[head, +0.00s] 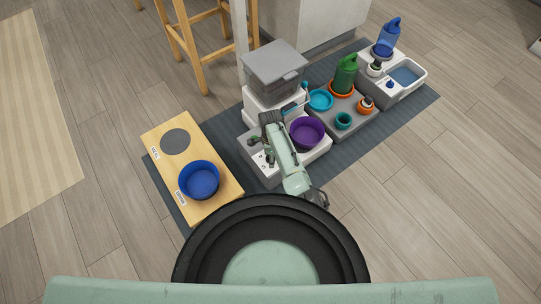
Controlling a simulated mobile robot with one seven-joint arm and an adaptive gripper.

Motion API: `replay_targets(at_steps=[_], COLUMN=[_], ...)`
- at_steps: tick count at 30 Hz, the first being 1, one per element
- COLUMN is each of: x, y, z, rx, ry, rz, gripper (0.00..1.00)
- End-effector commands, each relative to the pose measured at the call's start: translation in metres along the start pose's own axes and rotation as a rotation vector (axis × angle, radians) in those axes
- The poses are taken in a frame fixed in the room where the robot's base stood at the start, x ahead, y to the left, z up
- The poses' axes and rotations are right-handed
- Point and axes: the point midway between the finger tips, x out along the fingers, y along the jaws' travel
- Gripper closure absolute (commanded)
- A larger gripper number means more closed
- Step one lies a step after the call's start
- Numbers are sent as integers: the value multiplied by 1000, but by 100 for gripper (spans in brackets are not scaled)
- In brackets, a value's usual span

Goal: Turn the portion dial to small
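The white feeder (262,98) stands on the dark mat, with a grey lidded hopper (275,68) on top and a purple bowl (307,132) at its front. Its low pale base carries small dark marks or knobs (256,157) left of my arm. I cannot make out which one is the portion dial or its setting. My arm reaches across the base. My gripper (268,156) appears as a small dark shape at or just above the base, partly hidden by my arm. Its fingers are too small to show whether they are open, or whether they touch anything.
A wooden board (218,165) with a blue bowl (200,181) lies to the left. To the right are a teal bowl (320,100), a green bottle (346,74), a blue bottle (388,38) and a water basin (407,76). A wooden stool (186,40) stands behind.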

Motion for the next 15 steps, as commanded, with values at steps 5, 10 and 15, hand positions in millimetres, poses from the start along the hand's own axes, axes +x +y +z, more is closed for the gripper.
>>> replay_targets(at_steps=[5,10,15], x=[0,0,0], y=[0,0,0], z=[0,0,0], rx=[0,0,0], ry=[0,0,0], rz=[0,0,0], gripper=[60,71,82])
